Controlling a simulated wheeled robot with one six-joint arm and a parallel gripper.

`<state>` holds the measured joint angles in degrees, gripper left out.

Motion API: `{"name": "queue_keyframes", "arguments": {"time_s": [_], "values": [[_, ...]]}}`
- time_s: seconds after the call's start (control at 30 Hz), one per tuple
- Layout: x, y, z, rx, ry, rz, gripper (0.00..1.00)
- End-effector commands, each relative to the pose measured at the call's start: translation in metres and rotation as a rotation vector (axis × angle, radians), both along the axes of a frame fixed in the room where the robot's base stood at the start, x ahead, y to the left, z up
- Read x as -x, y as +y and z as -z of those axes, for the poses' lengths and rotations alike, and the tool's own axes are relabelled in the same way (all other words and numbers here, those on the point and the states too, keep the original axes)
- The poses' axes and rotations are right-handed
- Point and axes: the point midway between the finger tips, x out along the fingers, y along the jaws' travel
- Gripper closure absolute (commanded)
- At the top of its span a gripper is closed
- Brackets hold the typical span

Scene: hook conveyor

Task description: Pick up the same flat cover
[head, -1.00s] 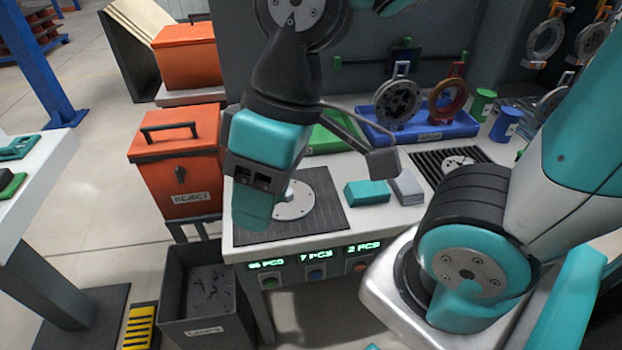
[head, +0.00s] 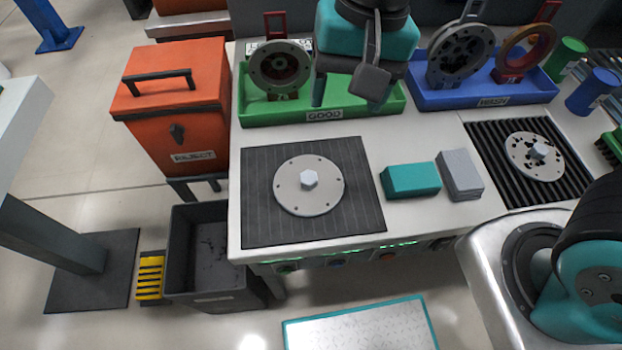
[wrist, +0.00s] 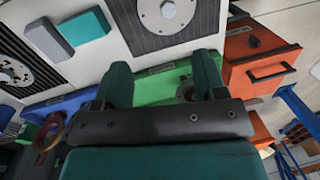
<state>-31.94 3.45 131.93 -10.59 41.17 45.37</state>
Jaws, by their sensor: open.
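A flat round grey cover (head: 288,198) with small rim holes and a hexagonal knob lies on the dark mat (head: 262,228) at the left of the bench. It shows partly at the top of the wrist view (wrist: 160,20). A second flat disc (head: 520,164), with larger irregular holes and a hex knob, lies on the ribbed black mat at the right. My gripper (head: 345,92) is open and empty in front of the green tray, beyond the left mat and apart from both discs. Its two teal fingers (wrist: 162,80) stand wide apart in the wrist view.
The green GOOD tray (head: 270,112) holds an upright ring part. The blue tray (head: 440,98) holds two upright rings. A teal block (head: 410,180) and a grey block (head: 460,175) lie between the mats. The orange reject bin (head: 175,110) stands left, above a dark open bin (head: 210,245).

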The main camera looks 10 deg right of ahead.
Motion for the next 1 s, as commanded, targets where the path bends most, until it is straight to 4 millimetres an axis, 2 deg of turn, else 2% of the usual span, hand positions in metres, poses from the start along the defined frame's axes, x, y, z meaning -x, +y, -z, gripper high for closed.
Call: {"name": "queue_keyframes", "arguments": {"time_s": [0.03,0.1,0.3,0.47,0.8,1.0], "values": [[-0.007,0.013,0.016,0.041,0.015,0.092,0.35],[-0.016,0.027,0.030,0.086,0.017,0.225,0.35],[-0.025,0.049,0.055,0.149,0.006,0.433,0.35],[-0.025,0.050,0.081,0.157,0.006,0.453,0.35],[-0.025,0.050,0.155,0.154,0.006,0.449,0.35],[-0.026,0.050,0.173,0.150,0.003,0.449,0.35]]}}
